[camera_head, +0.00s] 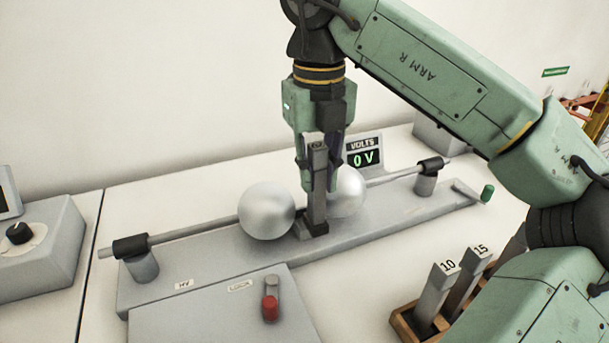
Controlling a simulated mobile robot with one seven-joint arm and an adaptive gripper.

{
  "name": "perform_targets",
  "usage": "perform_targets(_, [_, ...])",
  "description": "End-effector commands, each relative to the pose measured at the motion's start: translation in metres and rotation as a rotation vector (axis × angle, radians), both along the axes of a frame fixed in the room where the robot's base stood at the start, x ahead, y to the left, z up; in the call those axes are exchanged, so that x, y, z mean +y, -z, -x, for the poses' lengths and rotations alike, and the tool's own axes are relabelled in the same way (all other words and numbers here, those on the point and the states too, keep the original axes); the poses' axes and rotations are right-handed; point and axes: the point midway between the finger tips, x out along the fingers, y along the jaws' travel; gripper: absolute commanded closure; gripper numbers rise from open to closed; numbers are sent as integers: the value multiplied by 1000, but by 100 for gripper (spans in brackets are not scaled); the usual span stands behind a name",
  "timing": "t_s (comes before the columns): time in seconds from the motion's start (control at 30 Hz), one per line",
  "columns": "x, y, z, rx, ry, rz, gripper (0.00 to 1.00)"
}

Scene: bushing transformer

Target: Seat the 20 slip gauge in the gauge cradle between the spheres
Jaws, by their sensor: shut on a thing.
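My gripper (320,170) points straight down and is shut on the upper part of an upright grey slip gauge (318,190). No number shows on this gauge's visible face. Its lower end stands at a dark gauge cradle (312,230) on the grey base. I cannot tell whether it rests fully in the cradle. The left sphere (266,211) is just left of the gauge. The right sphere (349,193) is behind and to the right, partly hidden by the gauge and a finger. Any gap between gauge and spheres is hard to judge.
A wooden rack (403,325) at the lower right holds gauges marked 10 (437,290) and 15 (470,275), partly behind my arm. A display reading 0 V (364,158) stands behind the right sphere. A red-handled lever (270,307) is in front. A control box (40,250) is far left.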

Motion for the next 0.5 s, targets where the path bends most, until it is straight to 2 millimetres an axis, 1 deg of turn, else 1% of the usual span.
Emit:
perform_targets(0.03, [6,-2,-12,2,-3,-4,100])
perform_targets(0.1, [12,0,-25,2,-3,-1,100])
perform_targets(0.2, [16,1,-38,0,-2,-1,100])
perform_targets(0.37, [18,6,-45,0,0,0,100])
perform_targets(0.5, [18,23,-44,2,-2,-1,100])
